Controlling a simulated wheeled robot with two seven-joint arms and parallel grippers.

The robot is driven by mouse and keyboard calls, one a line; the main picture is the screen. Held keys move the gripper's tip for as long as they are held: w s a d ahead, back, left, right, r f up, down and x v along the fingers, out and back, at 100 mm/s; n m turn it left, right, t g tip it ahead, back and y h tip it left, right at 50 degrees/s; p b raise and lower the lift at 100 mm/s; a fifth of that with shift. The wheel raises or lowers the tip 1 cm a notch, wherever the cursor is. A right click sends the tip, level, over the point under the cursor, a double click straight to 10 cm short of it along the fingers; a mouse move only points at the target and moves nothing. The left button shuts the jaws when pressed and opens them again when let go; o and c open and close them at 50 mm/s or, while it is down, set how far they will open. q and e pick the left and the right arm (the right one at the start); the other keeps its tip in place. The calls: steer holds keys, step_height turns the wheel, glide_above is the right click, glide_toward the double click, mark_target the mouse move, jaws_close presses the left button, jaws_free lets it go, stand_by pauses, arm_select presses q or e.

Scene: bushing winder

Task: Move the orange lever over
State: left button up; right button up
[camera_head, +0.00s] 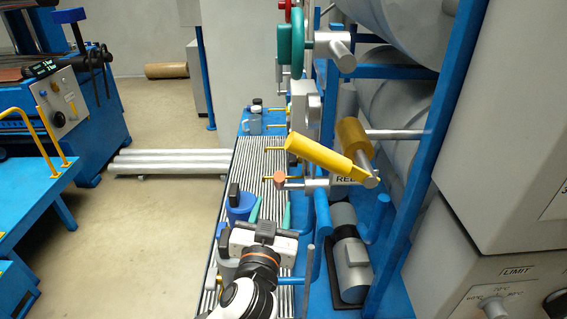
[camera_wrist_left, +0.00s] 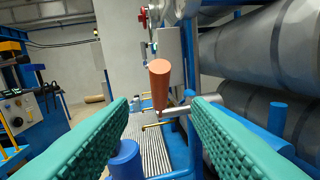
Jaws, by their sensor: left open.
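The orange lever (camera_head: 280,178) is small in the head view, on a grey shaft beside a plate with partly hidden lettering. In the left wrist view it is an orange cylinder (camera_wrist_left: 159,85), seen nearly upright with its rounded end up. My left gripper (camera_head: 272,199) comes from below in the head view. Its two teal fingers (camera_wrist_left: 158,108) are open and point towards the lever. In the left wrist view the lever appears in the gap between them, with nothing clearly touching. My right gripper is not in view.
A larger yellow lever (camera_head: 325,155) slants just above the orange one. A teal wheel (camera_head: 298,42) is higher up. Grey rolls (camera_wrist_left: 250,50) and a blue frame post (camera_head: 435,140) stand at the right. A blue cup (camera_head: 241,207) sits close beside my left gripper.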

mark_target(278, 184)
arm_select(q)
steer(key=w, duration=0.2)
steer(key=w+p, duration=0.1)
steer(key=w, duration=0.1)
steer(key=shift+w+d+r, duration=0.1)
steer(key=shift+d+r, duration=0.25)
steer(key=w, duration=0.4)
steer(key=w+d+p, duration=0.1)
steer(key=w, duration=0.1)
steer(key=shift+f, duration=0.2)
steer(key=shift+w, duration=0.5)
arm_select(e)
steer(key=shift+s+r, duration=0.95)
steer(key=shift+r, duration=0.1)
arm_select(q)
jaws_close()
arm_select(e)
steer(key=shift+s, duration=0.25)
